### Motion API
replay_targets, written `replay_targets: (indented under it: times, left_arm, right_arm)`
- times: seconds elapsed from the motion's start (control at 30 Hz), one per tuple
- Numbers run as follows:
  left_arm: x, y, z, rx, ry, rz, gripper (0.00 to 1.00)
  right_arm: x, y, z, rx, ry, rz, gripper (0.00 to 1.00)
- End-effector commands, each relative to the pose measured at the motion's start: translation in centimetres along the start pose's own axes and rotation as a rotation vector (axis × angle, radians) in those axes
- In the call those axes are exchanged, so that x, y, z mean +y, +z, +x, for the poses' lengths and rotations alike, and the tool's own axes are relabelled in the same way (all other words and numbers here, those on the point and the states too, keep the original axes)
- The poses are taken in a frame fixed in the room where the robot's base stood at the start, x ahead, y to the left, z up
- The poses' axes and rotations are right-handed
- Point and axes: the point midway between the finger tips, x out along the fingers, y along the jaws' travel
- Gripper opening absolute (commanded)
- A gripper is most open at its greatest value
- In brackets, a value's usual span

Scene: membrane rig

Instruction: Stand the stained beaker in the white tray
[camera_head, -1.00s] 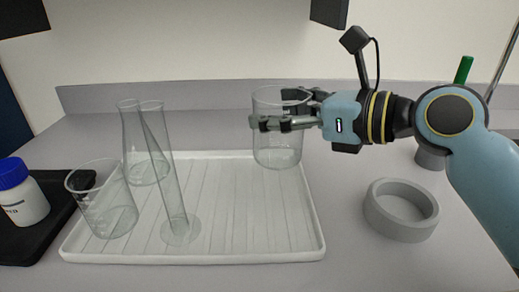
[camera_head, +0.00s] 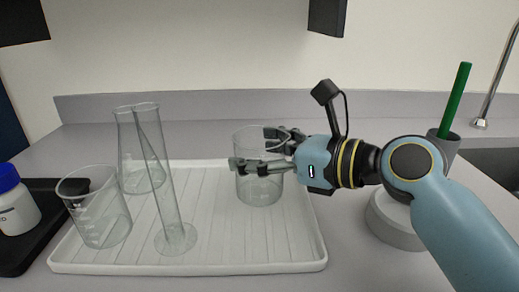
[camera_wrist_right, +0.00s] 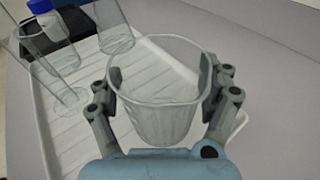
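A clear glass beaker (camera_head: 258,188) with a faint greyish tint is upright between the fingers of my right gripper (camera_head: 252,152), over the right part of the white tray (camera_head: 190,269). In the right wrist view the beaker (camera_wrist_right: 160,122) has one finger against each side near the rim, so the gripper (camera_wrist_right: 160,85) is shut on it. Its base appears at or just above the tray floor; I cannot tell if it touches. No distinct stain can be made out. My left gripper is not in view.
In the tray's left part stand a tilted-looking beaker (camera_head: 100,220), a tall glass cylinder (camera_head: 160,185) and a flask (camera_head: 130,150). A blue-capped bottle (camera_head: 15,210) is on a black mat (camera_head: 30,250). A grey ring (camera_head: 395,225) and a holder with a green stick (camera_head: 455,100) are right.

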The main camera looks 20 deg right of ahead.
Motion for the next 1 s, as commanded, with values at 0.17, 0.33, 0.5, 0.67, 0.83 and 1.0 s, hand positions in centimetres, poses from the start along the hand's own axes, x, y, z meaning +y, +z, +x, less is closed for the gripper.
replay_targets:
  times: [0.17, 0.33, 0.5, 0.67, 0.83, 1.0]
  left_arm:
    - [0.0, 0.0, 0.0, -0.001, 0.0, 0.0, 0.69]
    - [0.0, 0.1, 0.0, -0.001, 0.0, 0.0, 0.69]
    - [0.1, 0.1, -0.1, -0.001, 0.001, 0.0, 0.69]
    - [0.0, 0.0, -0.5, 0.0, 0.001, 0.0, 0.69]
    - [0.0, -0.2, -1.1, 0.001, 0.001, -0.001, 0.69]
    - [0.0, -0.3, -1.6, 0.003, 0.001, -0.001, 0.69]
  right_arm:
    - [0.0, 0.0, 0.0, -0.001, 0.0, 0.0, 1.0]
    - [0.0, 0.0, 0.0, -0.001, 0.0, 0.0, 1.0]
    - [0.0, 0.2, -0.6, 0.001, -0.001, -0.002, 1.0]
    - [0.0, 0.3, -3.5, 0.006, 0.001, -0.006, 1.0]
    - [0.0, 0.2, -7.2, 0.008, 0.002, -0.007, 1.0]
    - [0.1, 0.3, -9.9, 0.006, 0.002, -0.004, 1.0]
